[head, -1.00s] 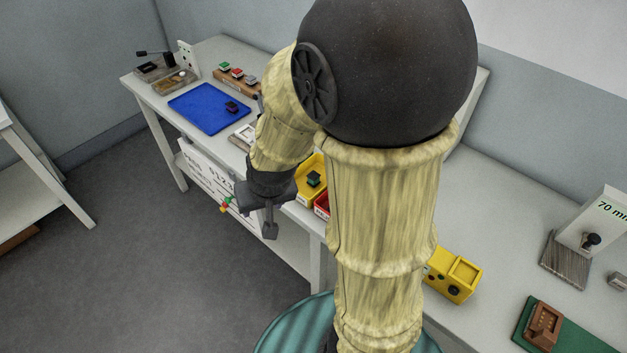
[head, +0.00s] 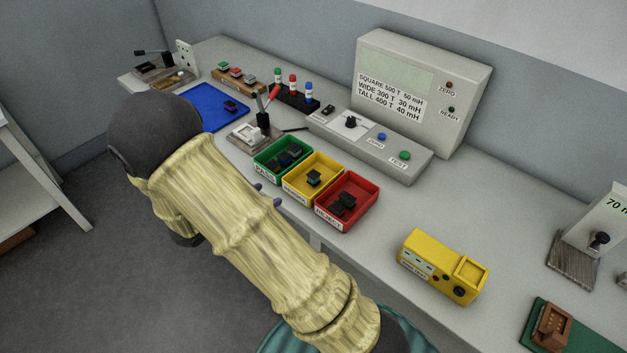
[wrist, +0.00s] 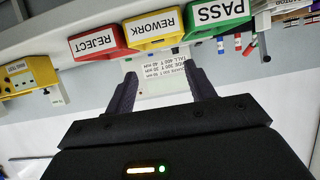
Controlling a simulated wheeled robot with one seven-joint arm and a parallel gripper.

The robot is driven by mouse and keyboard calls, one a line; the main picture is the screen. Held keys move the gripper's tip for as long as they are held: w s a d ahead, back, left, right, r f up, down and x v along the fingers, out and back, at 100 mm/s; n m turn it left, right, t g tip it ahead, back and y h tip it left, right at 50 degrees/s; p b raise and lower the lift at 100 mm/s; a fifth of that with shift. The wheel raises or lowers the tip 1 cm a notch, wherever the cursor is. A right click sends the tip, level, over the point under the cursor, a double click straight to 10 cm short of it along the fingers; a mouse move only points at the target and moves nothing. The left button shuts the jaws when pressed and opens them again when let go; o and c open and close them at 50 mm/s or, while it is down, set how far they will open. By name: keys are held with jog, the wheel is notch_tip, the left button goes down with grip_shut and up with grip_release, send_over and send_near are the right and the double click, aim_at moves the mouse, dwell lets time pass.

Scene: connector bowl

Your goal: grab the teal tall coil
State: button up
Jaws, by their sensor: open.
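A small dark part with a green-teal top (head: 313,178) sits in the yellow REWORK bin (head: 325,193). Dark parts with some green (head: 344,204) lie in the red REJECT bin (head: 358,219). I cannot tell for certain which is the teal tall coil. My gripper (wrist: 160,76) is open and empty in the wrist view, facing the fronts of the bins. Its fingers are apart from the bins, and the bins' contents are hidden there. In the head view my arm hides most of the gripper; dark tips show at the bench's front edge.
The green PASS bin (head: 262,177) holds dark parts. Behind the bins stands a grey tester (head: 408,165) with buttons. A yellow box (head: 435,265) stands right of the bins. A blue mat (head: 215,118) bears a dark part. Bare bench lies between red bin and yellow box.

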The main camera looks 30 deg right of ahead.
jog(key=shift+s, duration=0.2)
send_near(310, 178)
jog(key=x, duration=0.3)
jog(key=shift+w+p, duration=0.1)
jog(key=shift+p, duration=0.25)
jog(key=shift+d+f, duration=0.1)
jog(key=x, duration=0.5)
jog(key=shift+w+d+f, duration=0.1)
jog(key=shift+d+f, duration=0.05)
jog(key=shift+d, duration=0.2)
dwell(0.3)
jog(key=c, duration=1.1)
